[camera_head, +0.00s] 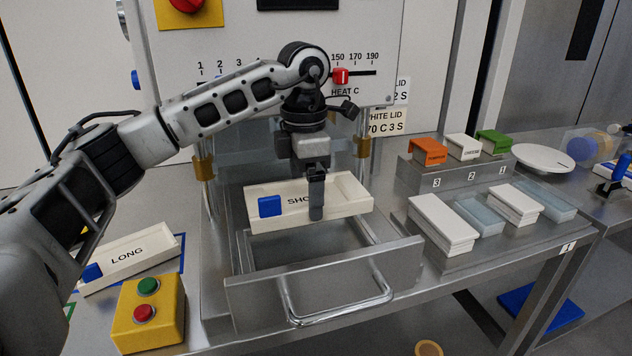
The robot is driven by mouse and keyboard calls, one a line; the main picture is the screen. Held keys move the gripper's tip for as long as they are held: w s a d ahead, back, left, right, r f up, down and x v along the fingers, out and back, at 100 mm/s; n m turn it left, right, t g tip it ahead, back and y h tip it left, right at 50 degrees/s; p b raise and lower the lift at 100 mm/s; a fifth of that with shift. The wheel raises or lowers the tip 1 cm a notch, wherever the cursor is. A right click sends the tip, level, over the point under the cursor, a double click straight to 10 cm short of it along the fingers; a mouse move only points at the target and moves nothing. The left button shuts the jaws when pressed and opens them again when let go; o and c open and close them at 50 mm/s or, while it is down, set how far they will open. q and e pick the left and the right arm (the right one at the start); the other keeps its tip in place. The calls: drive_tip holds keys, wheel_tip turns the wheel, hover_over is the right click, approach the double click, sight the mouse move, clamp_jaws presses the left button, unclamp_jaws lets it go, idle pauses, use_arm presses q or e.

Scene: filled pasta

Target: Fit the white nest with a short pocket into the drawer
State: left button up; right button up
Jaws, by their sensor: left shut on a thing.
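A white nest (341,191) marked with letters that start "SHO" has a blue block at its left end. My left gripper (316,212) is shut on this nest near its middle, and its finger hides the rest of the word. The nest shows above the open metal drawer (398,253) of the machine, roughly level. I cannot tell whether it touches the drawer's edges. A second white nest marked LONG (150,259) lies on the table at the left. My right gripper is not in view.
A yellow box (126,316) with a green and a red button stands left of the drawer. Right are white lid stacks (437,217), clear trays (479,214), and orange, white and green blocks on a numbered step. Gold-collared posts (204,172) flank the drawer opening.

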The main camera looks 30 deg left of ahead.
sight(306, 200)
use_arm(q)
drive_tip(key=shift+s, duration=0.15)
drive_tip(key=shift+r, duration=0.15)
drive_tip(key=shift+f+b, duration=0.6)
drive_tip(key=shift+f, duration=0.6)
drive_tip(key=shift+f+b, duration=1.15)
drive_tip(key=shift+f, duration=0.65)
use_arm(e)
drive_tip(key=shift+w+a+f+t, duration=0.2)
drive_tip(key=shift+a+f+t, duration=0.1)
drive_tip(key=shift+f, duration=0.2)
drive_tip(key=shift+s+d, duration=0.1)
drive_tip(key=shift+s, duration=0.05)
use_arm(q)
drive_tip(key=shift+p, duration=0.35)
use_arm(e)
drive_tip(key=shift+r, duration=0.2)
use_arm(q)
drive_tip(key=shift+f+b, duration=0.9)
drive_tip(key=shift+f, duration=0.45)
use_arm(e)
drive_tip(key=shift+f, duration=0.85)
use_arm(q)
drive_tip(key=shift+f, duration=0.2)
